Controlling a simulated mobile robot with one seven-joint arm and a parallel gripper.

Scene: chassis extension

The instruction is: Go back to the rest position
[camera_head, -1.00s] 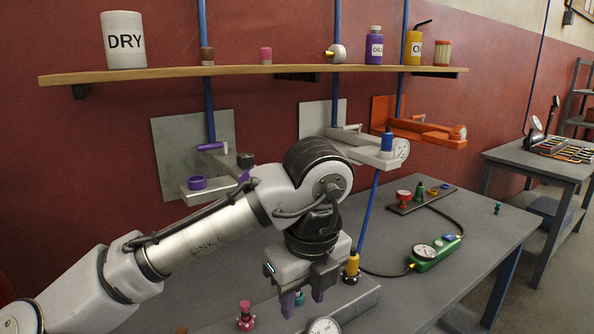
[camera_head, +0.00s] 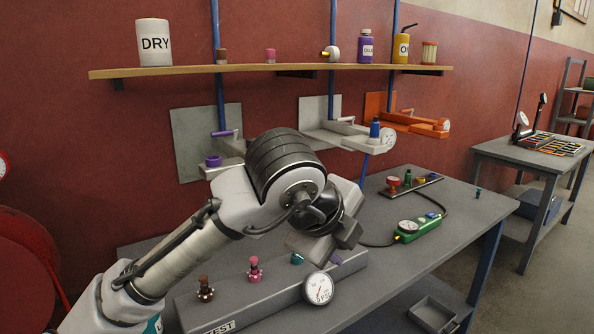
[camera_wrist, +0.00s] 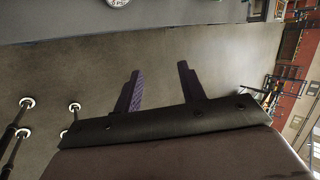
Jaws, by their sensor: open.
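My gripper (camera_wrist: 158,88) shows in the wrist view with its two dark purple fingers spread apart and nothing between them. Beyond the fingers is bare floor. In the head view my arm is folded over the grey workbench (camera_head: 395,262), with the wrist tilted toward the lower right. The gripper's fingertips are mostly hidden there by the wrist and hand. The hand is above and behind the grey TEST block (camera_head: 265,305), which carries a round gauge (camera_head: 318,288), a pink-topped fitting (camera_head: 254,270), a brown-topped fitting (camera_head: 205,288) and a teal fitting (camera_head: 297,258).
A wooden shelf (camera_head: 270,70) with a DRY canister (camera_head: 154,43) and bottles runs along the red wall. Grey and orange wall brackets (camera_head: 405,122) stick out below it. A green gauge unit (camera_head: 418,228) with a hose lies on the bench. A side table (camera_head: 500,152) stands at right.

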